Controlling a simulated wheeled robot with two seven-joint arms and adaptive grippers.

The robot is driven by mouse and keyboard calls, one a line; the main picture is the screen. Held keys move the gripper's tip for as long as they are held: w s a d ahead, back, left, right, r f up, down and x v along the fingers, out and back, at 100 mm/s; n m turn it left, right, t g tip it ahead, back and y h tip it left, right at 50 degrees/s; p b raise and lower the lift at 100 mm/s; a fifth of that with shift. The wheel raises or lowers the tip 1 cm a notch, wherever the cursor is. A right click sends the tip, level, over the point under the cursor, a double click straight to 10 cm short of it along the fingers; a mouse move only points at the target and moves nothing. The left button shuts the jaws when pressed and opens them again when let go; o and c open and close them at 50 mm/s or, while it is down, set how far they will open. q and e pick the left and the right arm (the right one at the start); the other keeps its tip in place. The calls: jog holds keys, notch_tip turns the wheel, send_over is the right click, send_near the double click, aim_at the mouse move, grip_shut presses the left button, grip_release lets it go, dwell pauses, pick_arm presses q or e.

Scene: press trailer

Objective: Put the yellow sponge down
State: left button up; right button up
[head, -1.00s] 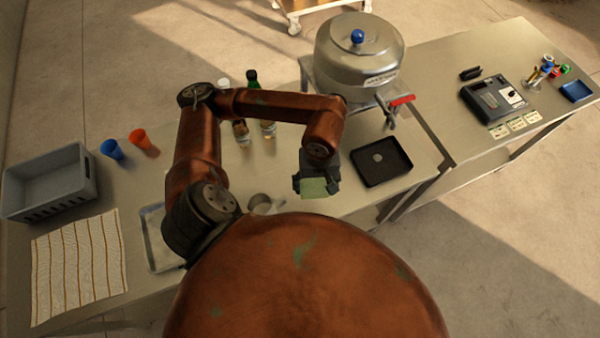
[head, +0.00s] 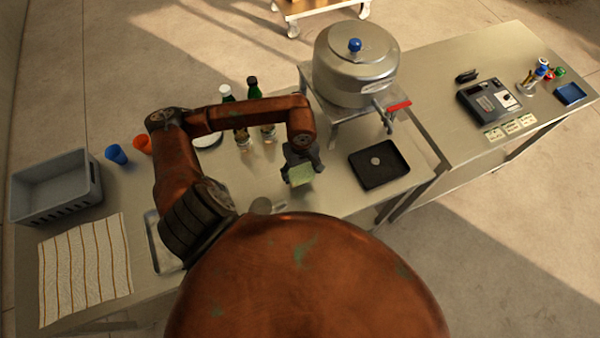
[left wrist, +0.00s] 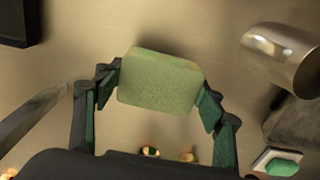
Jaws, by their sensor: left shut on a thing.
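The sponge (head: 301,175) shows a pale green-yellow face in the head view. My left gripper (head: 301,168) is shut on it over the table, to the left of the black tray. In the left wrist view the sponge (left wrist: 160,82) sits between the two fingers of the gripper (left wrist: 158,90), one on each side. I cannot tell whether the sponge's underside touches the table. My right gripper is not in view.
A black tray (head: 394,178) lies right of the gripper, and a pressure cooker (head: 352,75) stands behind it. Bottles (head: 254,92) stand behind the gripper. A metal cup (left wrist: 285,55) is close by. Bare tabletop (head: 335,190) lies between gripper and tray.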

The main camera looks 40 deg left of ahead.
aim_at(300, 174)
pick_arm(q)
jog(key=shift+w+a+f, duration=0.25)
jog(key=shift+a+f, duration=0.05)
jog(key=shift+f, duration=0.2)
jog(key=shift+w+a+f, duration=0.25)
jog(key=shift+f, duration=0.25)
notch_tip(300, 174, down, 3)
jog(key=shift+w+a+f+p, duration=0.15)
jog(key=shift+f+p, duration=0.05)
jog(key=shift+p, duration=0.55)
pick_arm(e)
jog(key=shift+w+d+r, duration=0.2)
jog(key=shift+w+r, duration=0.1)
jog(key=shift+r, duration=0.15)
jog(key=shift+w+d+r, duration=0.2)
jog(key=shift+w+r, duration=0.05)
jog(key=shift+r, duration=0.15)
pick_arm(q)
jog(key=shift+f, duration=0.1)
jog(key=shift+f, duration=0.1)
jog(key=o, duration=1.1)
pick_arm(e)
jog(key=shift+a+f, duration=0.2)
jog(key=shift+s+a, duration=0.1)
